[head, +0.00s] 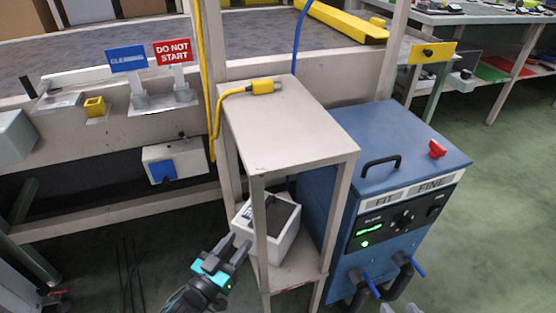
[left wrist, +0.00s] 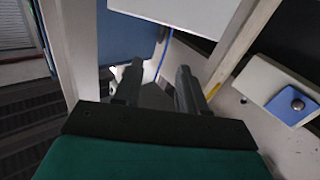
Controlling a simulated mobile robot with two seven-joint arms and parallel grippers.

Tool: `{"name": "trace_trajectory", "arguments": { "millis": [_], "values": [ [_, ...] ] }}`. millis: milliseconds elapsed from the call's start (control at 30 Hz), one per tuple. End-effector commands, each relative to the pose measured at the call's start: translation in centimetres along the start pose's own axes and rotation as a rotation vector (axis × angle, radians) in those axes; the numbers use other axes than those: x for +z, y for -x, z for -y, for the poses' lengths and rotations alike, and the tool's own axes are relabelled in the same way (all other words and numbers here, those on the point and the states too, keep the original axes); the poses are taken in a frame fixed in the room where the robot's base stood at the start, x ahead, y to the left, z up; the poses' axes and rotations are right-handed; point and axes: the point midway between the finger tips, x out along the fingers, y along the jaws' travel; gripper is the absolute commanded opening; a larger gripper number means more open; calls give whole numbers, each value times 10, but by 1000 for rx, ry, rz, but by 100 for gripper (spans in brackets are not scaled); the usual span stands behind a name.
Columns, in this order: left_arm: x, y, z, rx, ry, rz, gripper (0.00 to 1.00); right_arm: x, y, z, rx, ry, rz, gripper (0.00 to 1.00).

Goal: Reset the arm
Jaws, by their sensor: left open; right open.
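My left gripper (head: 233,247) is open and low in the head view, in front of the left side of the small stand. Its fingertips are close to the white box (head: 268,228) on the stand's lower shelf; I cannot tell whether they touch it. In the left wrist view, the two dark fingers (left wrist: 157,88) are apart, with nothing held between them.
The beige stand (head: 288,130) has a yellow plug (head: 263,87) on top. The blue machine (head: 400,150) with cables stands to its right. Behind is the conveyor frame (head: 120,130) with a blue sign (head: 126,58) and a red "DO NOT START" sign (head: 172,52). Green floor at right is clear.

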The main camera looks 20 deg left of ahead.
Motion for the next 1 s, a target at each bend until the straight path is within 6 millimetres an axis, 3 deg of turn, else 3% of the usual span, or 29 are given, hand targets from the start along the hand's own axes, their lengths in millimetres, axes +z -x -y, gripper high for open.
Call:
{"name": "trace_trajectory", "arguments": {
  "millis": [267,567,767,1000],
  "values": [
    [-2,-3,2,-46,-16,75,41,0,0,0,1,0,1,41],
    [-13,10,1,-184,-58,416,41,3,1,0,0,-1,8,41],
    [-27,43,-13,-221,-65,675,41,6,2,0,0,-3,14,41],
    [-53,98,-38,-200,-66,966,41,6,2,1,0,-3,15,41]
  ]
}}
